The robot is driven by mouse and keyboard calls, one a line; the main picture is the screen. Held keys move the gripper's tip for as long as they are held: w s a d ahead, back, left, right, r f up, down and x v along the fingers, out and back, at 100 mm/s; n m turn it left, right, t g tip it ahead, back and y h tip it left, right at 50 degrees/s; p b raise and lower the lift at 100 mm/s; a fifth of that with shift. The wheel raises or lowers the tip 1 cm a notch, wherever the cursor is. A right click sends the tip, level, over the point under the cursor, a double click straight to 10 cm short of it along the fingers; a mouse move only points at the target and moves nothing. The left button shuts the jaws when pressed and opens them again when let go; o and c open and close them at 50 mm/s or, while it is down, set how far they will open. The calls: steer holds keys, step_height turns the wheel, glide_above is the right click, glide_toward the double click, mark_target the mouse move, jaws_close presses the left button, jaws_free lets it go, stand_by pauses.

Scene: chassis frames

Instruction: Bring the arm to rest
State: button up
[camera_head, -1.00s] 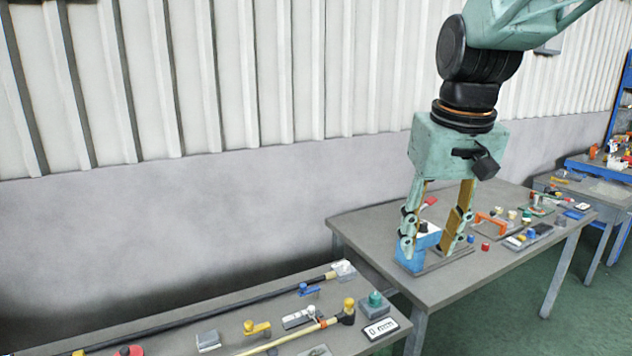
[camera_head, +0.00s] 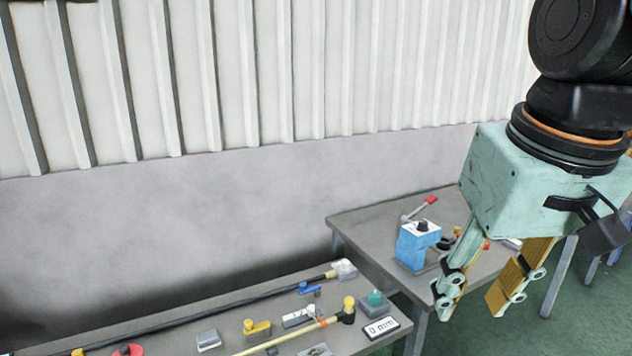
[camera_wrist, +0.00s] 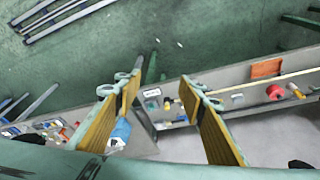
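My gripper (camera_head: 472,300) hangs at the right of the head view, fingers pointing down, in front of the far table (camera_head: 365,222). Its two fingers are spread apart and nothing shows between them. In the wrist view the open fingers (camera_wrist: 168,90) stand well apart, with floor and table edges seen past them. The blue vise-like block (camera_head: 412,245) with a red-tipped lever stands on the far table, left of the gripper and apart from it. It also shows in the wrist view (camera_wrist: 121,130), partly behind a finger.
The near table (camera_head: 225,325) holds a long dark rod (camera_head: 200,318), a hammer (camera_head: 347,312), a yellow clamp (camera_head: 256,328), a green-topped block (camera_head: 376,300) and a "0 mm" display (camera_head: 381,328). A ribbed wall stands behind.

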steer(key=s+f, duration=0.3)
steer(key=s, duration=0.7)
steer(key=shift+s+t, duration=0.25)
steer(key=shift+t, duration=0.05)
